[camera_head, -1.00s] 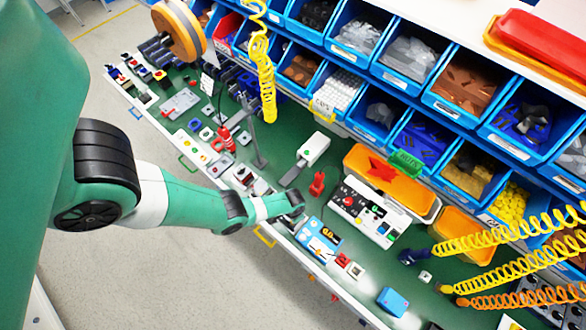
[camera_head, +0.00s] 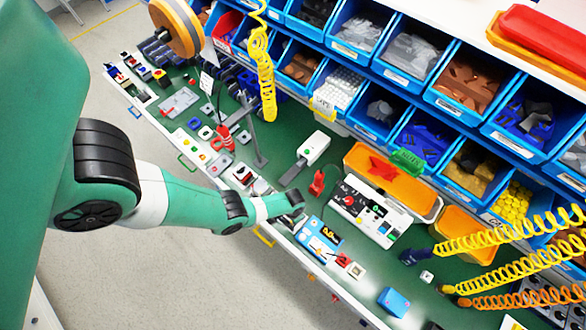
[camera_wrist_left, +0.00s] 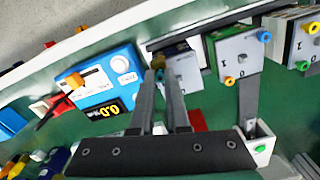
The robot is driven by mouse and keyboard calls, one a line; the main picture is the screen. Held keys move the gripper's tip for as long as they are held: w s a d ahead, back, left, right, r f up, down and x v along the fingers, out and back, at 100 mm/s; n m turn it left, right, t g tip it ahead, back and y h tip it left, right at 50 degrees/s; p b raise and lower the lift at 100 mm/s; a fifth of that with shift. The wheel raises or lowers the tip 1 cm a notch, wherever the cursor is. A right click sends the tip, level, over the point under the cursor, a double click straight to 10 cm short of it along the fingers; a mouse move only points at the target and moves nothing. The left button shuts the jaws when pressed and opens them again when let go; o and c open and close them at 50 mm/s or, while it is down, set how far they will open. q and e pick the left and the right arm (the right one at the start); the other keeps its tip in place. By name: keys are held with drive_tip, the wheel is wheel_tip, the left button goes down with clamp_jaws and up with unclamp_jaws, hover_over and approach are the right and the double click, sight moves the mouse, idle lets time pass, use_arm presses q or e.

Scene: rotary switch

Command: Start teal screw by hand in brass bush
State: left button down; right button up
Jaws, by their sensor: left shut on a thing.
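My left gripper (camera_head: 298,207) reaches over the front edge of the green bench in the head view. In the left wrist view its two long grey fingers (camera_wrist_left: 161,76) are close together, shut on a small teal piece that looks like the teal screw (camera_wrist_left: 160,74) and is mostly hidden between the tips. A brass-coloured part, which may be the brass bush (camera_wrist_left: 178,50), shows just beyond the tips beside a grey switch block. I cannot tell whether the screw touches it. My right gripper is not in view.
A blue meter box (camera_wrist_left: 98,82) lies left of the fingers. Grey switch blocks marked I and O (camera_wrist_left: 240,52) stand to the right. A white control panel (camera_head: 370,208) and blue parts bins (camera_head: 385,70) stand behind. Yellow coiled hoses (camera_head: 262,70) hang over the bench.

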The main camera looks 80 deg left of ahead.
use_arm(q)
drive_tip(key=shift+f, duration=0.3)
idle(0.4)
drive_tip(key=m, duration=0.4)
drive_tip(key=shift+m, duration=0.9)
drive_tip(key=m, duration=0.5)
drive_tip(key=shift+m+b, duration=0.3)
drive_tip(key=shift+m, duration=0.1)
